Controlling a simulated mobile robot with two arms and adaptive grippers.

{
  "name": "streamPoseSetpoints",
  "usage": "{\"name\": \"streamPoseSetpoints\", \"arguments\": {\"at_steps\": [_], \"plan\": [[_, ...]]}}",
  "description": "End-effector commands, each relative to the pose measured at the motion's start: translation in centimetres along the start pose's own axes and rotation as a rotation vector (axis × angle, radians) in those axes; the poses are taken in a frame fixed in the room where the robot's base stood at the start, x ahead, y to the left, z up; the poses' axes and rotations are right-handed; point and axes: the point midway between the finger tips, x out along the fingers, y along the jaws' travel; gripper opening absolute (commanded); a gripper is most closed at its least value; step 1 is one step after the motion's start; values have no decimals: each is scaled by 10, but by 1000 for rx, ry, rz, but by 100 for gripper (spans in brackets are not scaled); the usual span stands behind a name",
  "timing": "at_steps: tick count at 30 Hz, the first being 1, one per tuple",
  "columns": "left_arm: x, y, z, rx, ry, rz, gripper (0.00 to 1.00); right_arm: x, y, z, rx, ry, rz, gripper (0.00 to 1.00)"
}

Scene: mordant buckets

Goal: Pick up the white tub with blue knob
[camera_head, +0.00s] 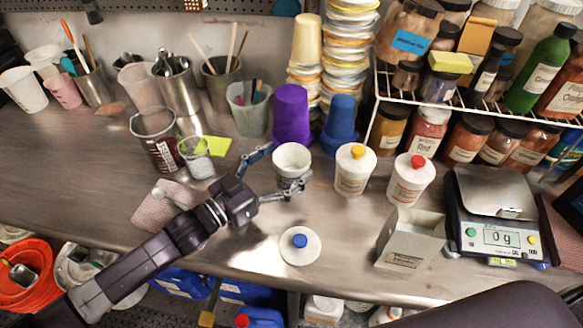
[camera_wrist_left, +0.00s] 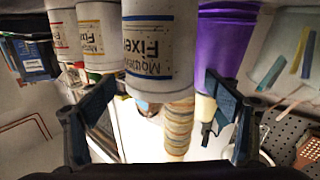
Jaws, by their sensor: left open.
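A white tub (camera_head: 292,160) stands open-topped on the steel bench, in front of the purple cups. A white lid with a blue knob (camera_head: 300,246) lies apart from it, nearer the bench's front edge. My left gripper (camera_head: 290,172) is open, with its fingers on either side of the white tub. In the left wrist view the picture is upside down; the tub (camera_wrist_left: 160,45) shows a blue-lined "Mordant Fixer" label between the open fingers (camera_wrist_left: 160,90). I cannot tell whether either finger touches it. My right gripper is not in view.
Tubs with a yellow knob (camera_head: 353,170) and a red knob (camera_head: 409,180) stand to the right. Purple cups (camera_head: 291,115) and blue cups (camera_head: 342,122) stand close behind. A white box (camera_head: 410,238) and a scale (camera_head: 500,225) reading 0 g are at right. Bench is clear around the lid.

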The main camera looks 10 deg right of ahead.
Motion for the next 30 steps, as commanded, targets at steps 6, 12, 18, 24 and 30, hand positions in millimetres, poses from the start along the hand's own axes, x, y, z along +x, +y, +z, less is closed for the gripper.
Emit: {"name": "streamPoseSetpoints", "arguments": {"at_steps": [6,12,18,24,30], "plan": [[21,0,-1,0,1,0,82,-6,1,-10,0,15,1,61],[22,0,0,1,1,0,82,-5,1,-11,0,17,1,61],[22,0,0,0,1,0,64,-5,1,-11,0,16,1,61],[22,0,0,0,1,0,42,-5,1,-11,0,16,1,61],[22,0,-1,0,2,1,34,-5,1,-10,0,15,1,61]]}}
